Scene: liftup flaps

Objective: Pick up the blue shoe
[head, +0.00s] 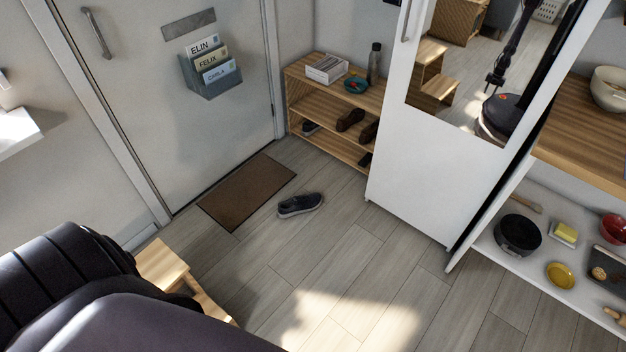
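A dark blue shoe with a pale sole (300,205) lies on the wooden floor, just right of a brown doormat (246,190) and apart from it. Nothing covers it. A large dark part of my own arm fills the lower left of the head view. Neither my left nor my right gripper can be made out directly in this view. A dark arm and gripper show only as a reflection in the mirror.
A wooden shoe rack (296,98) with more shoes stands behind the blue shoe. A white mirrored cabinet (430,170) stands to the right, with kitchen shelves beyond. A wooden step stool (163,266) is at lower left. The floor in front of the shoe is clear.

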